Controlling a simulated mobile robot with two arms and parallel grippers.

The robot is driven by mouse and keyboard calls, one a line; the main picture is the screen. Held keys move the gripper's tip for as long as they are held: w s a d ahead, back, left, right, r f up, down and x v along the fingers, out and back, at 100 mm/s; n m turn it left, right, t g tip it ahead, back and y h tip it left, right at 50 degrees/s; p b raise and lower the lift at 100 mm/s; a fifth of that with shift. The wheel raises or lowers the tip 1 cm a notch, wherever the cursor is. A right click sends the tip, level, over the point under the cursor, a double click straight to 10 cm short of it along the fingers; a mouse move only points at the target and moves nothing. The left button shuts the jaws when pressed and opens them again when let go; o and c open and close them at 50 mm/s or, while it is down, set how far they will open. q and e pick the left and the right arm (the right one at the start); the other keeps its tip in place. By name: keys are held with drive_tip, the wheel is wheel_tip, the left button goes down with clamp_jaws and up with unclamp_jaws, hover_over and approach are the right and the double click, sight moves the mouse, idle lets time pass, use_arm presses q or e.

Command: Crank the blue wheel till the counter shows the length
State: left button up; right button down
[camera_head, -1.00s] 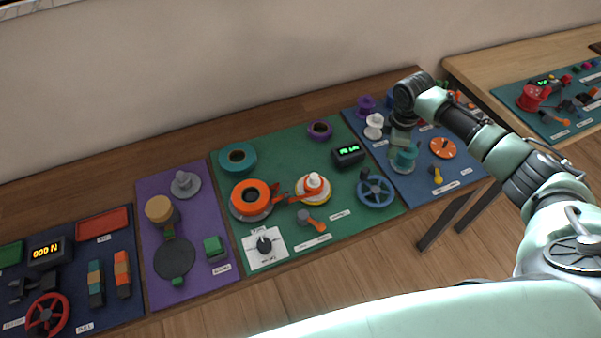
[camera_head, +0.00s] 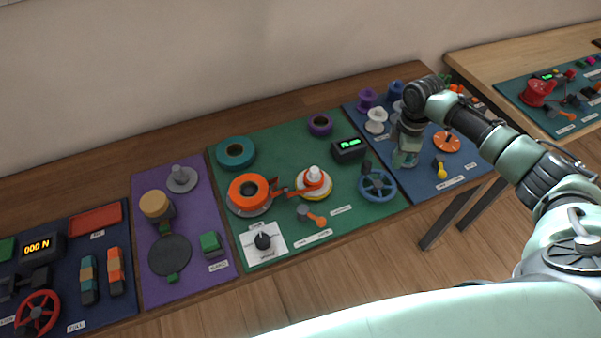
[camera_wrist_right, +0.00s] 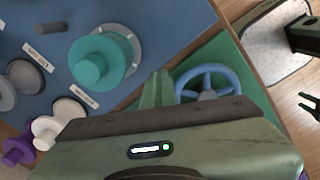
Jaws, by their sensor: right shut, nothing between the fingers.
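The blue wheel (camera_head: 378,197) lies at the right front of the green mat, with a dark handle (camera_head: 366,167) on its far side. The wheel also shows in the wrist view (camera_wrist_right: 182,92), partly hidden behind my gripper. A black counter (camera_head: 349,150) with green digits too small to read stands behind the wheel. My right gripper (camera_head: 405,160) is shut and empty. It points down to the right of the wheel, over the blue mat's near left part, apart from the wheel. Its fingers (camera_wrist_right: 158,86) show in the wrist view.
A teal spool (camera_wrist_right: 104,62) stands beside my right gripper. White (camera_head: 376,121) and purple (camera_head: 367,99) spools stand behind it. An orange-handled lever (camera_head: 312,216) lies left of the wheel. The floor is clear in front of the table edge.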

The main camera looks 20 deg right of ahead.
drive_tip(key=shift+s+d+r+p, duration=0.1)
drive_tip(key=shift+s+d+p, duration=0.15)
drive_tip(key=shift+d+p, duration=0.1)
drive_tip(key=shift+s+d+p, duration=0.35)
drive_tip(key=shift+d+p, duration=0.1)
drive_tip(key=shift+s+d+p, duration=0.3)
drive_tip(key=shift+s+p, duration=0.2)
drive_tip(key=shift+s, duration=0.1)
drive_tip(key=c, duration=1.7)
unclamp_jaws()
wheel_tip(320, 180, up, 8)
drive_tip(key=b, duration=0.1)
drive_tip(key=shift+f, duration=0.2)
